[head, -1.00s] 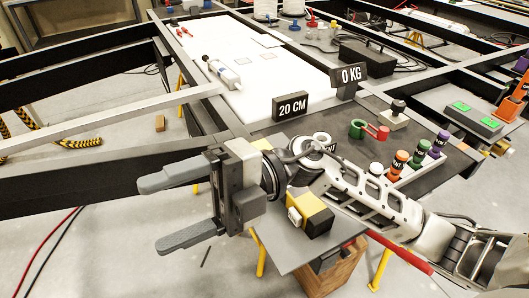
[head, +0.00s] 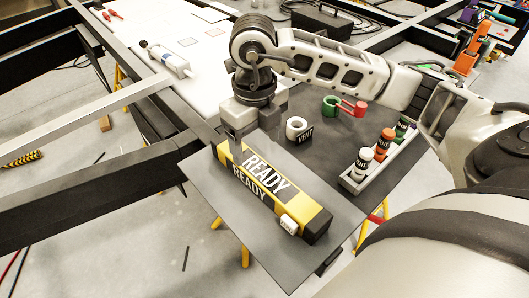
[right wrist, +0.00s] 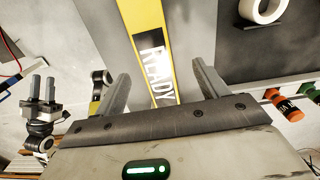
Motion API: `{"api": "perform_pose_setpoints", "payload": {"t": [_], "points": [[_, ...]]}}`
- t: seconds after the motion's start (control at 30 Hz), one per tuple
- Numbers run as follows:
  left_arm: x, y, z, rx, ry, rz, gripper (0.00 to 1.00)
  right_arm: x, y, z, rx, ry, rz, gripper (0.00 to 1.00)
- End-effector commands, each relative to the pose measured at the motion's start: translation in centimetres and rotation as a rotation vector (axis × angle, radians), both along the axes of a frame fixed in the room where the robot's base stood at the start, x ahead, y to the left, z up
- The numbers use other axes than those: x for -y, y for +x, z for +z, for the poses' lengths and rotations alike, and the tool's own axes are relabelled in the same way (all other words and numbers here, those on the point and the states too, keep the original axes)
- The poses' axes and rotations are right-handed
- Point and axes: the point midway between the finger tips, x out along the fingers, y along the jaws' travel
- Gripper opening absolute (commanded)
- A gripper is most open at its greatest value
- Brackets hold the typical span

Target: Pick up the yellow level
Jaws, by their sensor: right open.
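The yellow level (head: 264,184) is a long yellow and black bar with READY labels. It lies on the grey board at the front, slanting from back left to front right. My right gripper (head: 238,148) points down at the level's far left end. In the right wrist view, its two fingers (right wrist: 162,88) are apart, with the yellow level (right wrist: 146,38) running between them; I see no finger closed on it. My left gripper (right wrist: 42,90) seems to show small at the left of that view; its jaw opening is unclear. It is out of the head view.
A white tape roll (head: 296,127) and red and green rings (head: 343,105) lie behind the level. A rack (head: 354,183) of labelled bottles stands to the right. A white tool (head: 166,60) lies on the white panel. Dark chassis beams (head: 80,196) run at the left.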

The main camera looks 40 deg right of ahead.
Motion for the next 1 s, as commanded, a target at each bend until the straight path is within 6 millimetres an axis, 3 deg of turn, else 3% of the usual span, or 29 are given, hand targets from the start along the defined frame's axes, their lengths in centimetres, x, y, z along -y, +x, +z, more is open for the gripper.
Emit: {"api": "perform_pose_setpoints", "payload": {"t": [0.1,0.33,0.6,0.9,1.0], "points": [[0.0,0.0,0.1,0.002,-0.001,0.001,0.36,0.0,0.0,-1.6,-0.002,0.0,-0.001,0.73],[0.0,0.1,0.3,0.004,-0.002,0.001,0.36,-0.3,-0.1,-3.2,-0.003,0.001,0.002,0.73],[-0.1,0.1,0.5,0.005,0.005,0.001,0.36,-0.8,-0.1,-6.9,-0.001,0.002,0.0,0.73],[-0.1,0.1,0.4,0.005,0.006,0.0,0.36,-0.8,-0.1,-7.4,0.001,0.002,0.001,0.73],[-0.1,0.2,0.4,0.006,0.006,0.0,0.36,-0.8,-0.1,-7.4,0.001,0.002,0.001,0.45]]}}
